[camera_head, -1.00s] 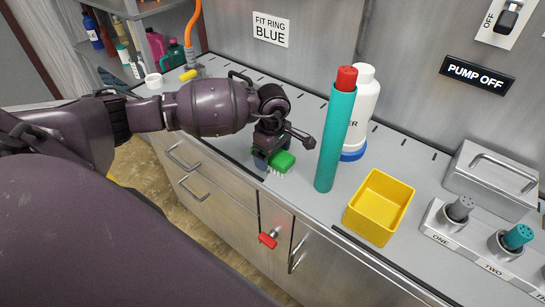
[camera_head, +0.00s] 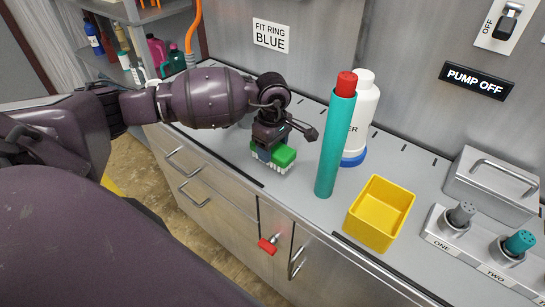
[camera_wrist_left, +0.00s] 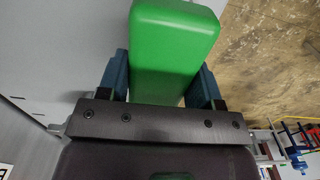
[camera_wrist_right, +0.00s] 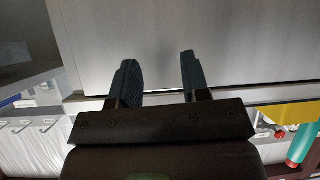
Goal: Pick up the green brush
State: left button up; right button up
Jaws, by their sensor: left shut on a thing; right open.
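The green brush (camera_head: 283,156) has a green block back and pale bristles underneath. It is near the counter's front edge, left of the teal tube. My left gripper (camera_head: 264,156) is shut on it from above. In the left wrist view the green brush (camera_wrist_left: 172,45) sits between the two blue fingers of the left gripper (camera_wrist_left: 165,85). I cannot tell for sure whether the bristles still touch the counter. My right gripper (camera_wrist_right: 158,85) is open and empty in the right wrist view, facing a grey surface.
A teal tube (camera_head: 335,150) with a red top stands close to the right of the brush, before a white bottle (camera_head: 362,115). A yellow bin (camera_head: 379,213) stands further right. A grey metal box (camera_head: 492,180) and a socket panel (camera_head: 475,245) are at the far right.

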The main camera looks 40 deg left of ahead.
pick_arm(q)
notch_tip(320, 180, up, 16)
jog(key=shift+b, duration=0.45)
jog(key=shift+f, duration=0.1)
